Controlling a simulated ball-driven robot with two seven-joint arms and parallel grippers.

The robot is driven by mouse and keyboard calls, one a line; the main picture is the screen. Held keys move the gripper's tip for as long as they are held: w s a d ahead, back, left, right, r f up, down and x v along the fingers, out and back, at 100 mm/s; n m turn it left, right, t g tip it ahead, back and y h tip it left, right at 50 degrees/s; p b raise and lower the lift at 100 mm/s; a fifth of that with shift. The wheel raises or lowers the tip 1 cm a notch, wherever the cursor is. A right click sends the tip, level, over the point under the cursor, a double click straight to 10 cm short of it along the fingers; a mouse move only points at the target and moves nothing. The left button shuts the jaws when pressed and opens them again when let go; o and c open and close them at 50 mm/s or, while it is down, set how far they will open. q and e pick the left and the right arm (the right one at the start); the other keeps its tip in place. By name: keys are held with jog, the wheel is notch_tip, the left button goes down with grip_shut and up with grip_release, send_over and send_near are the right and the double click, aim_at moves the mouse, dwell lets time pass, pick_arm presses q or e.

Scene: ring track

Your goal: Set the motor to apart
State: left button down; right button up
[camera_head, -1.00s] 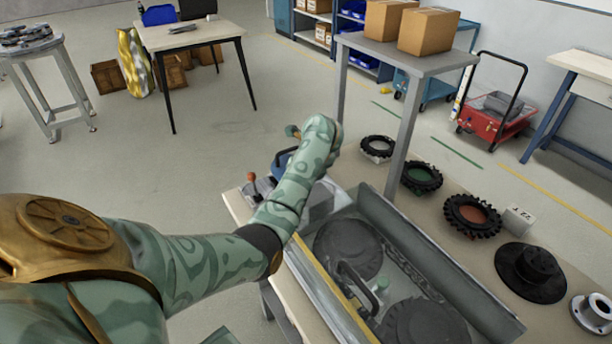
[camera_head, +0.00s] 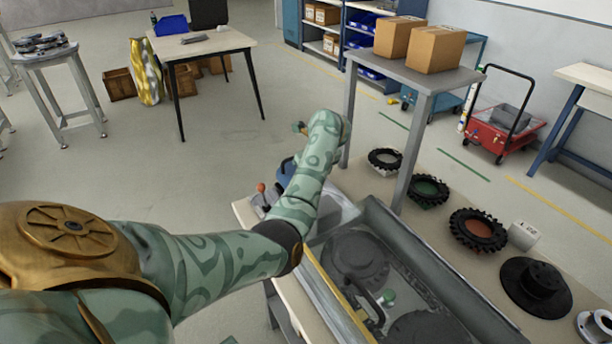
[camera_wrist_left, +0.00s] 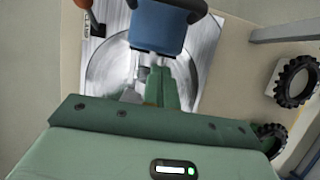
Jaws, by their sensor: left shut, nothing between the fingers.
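A blue block (camera_wrist_left: 162,28), which may be the motor, sits over a round shiny metal plate (camera_wrist_left: 110,62) in the left wrist view. A lever with an orange-red knob (camera_wrist_left: 83,4) is left of it. In the head view, the blue part (camera_head: 286,172) and the red knob (camera_head: 262,187) show beside my forearm. My left gripper (camera_wrist_left: 155,78) is shut and empty, its fingertips close to the near side of the blue block; I cannot tell whether they touch. In the head view, my left arm hides the fingers and much of the plate. My right gripper is not in view.
A grey trough (camera_head: 440,265) with dark discs, a handle and a green knob lies right of my forearm. Tyre-like rings (camera_head: 478,230) and a black hub (camera_head: 535,288) line the bench. A raised shelf (camera_head: 420,75) with two cardboard boxes stands behind on grey legs.

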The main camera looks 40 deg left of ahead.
pick_arm(q)
jog(key=p+v, duration=0.2)
jog(key=v, duration=0.3)
jog(key=shift+d+r+p, duration=0.3)
jog(key=shift+p, duration=0.1)
